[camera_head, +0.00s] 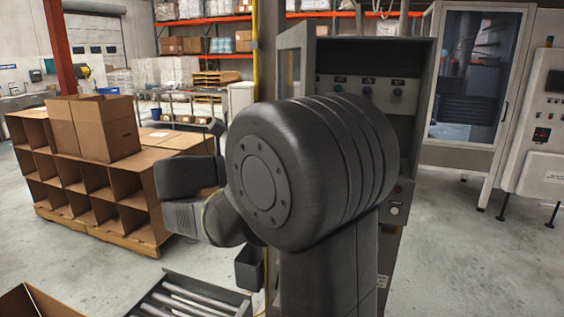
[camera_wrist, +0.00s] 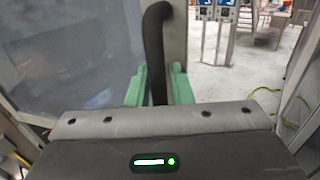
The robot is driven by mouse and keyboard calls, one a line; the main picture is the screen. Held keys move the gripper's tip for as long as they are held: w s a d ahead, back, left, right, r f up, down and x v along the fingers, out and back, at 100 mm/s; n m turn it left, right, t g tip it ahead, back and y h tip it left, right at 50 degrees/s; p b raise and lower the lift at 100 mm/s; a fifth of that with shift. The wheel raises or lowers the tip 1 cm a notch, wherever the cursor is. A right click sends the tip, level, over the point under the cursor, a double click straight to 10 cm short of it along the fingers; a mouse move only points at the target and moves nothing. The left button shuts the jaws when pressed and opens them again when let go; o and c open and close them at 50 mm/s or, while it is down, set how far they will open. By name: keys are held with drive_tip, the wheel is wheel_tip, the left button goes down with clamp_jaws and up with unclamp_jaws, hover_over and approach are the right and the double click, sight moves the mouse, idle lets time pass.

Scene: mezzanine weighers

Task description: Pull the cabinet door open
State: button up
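The grey cabinet (camera_head: 409,58) stands behind my arm in the head view. Its front is uncovered, showing a recess with several buttons. A framed door panel with a window (camera_head: 291,62) stands out from its left side, so the door appears partly open; my arm hides its lower part. In the wrist view a dark, curved vertical handle (camera_wrist: 157,45) stands in front of the door's pale frame (camera_wrist: 178,35). My gripper (camera_wrist: 158,88) has its green fingers close on both sides of the handle and looks shut on it. The fingertips cannot be made out in the head view.
Cardboard boxes and a cubby rack (camera_head: 140,205) stand on a pallet at left. A roller conveyor (camera_head: 190,297) lies at the front. A glass-doored machine (camera_head: 472,80) is at right. Bare floor (camera_head: 450,235) lies in front of it.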

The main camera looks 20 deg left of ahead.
drive_tip(key=shift+r, duration=0.1)
wheel_tip(320, 180, up, 10)
drive_tip(key=shift+f, duration=0.1)
idle(0.3)
